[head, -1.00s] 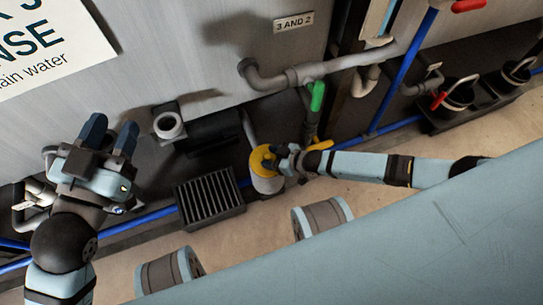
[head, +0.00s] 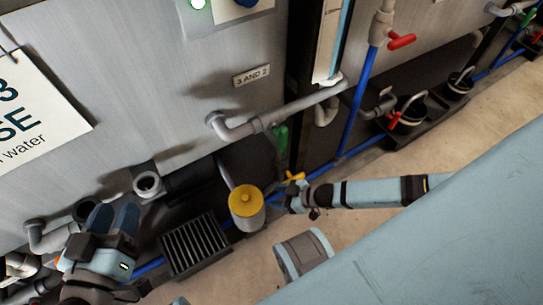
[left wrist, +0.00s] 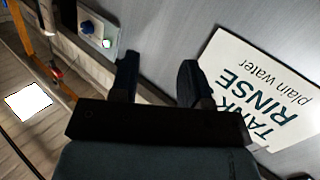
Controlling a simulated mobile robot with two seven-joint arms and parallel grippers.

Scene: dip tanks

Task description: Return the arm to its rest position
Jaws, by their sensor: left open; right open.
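My left gripper (head: 114,220) is at the lower left of the head view, in front of the grey tank wall. Its two dark fingers are apart and nothing is between them. The open fingers also show in the left wrist view (left wrist: 158,82), pointing along the wall. My right gripper (head: 288,198) is at the middle of the head view, just right of a container with a yellow lid (head: 246,200). A small gap seems to lie between them. Its fingers are small and partly hidden behind the wrist.
A yellow valve handle (head: 294,176) and a green handle (head: 281,139) are close above my right gripper. A slatted dark grate (head: 194,245) stands between the grippers. Grey pipes (head: 270,121) run along the wall. A rinse sign (head: 35,112) hangs at left; black buckets (head: 407,113) stand at right.

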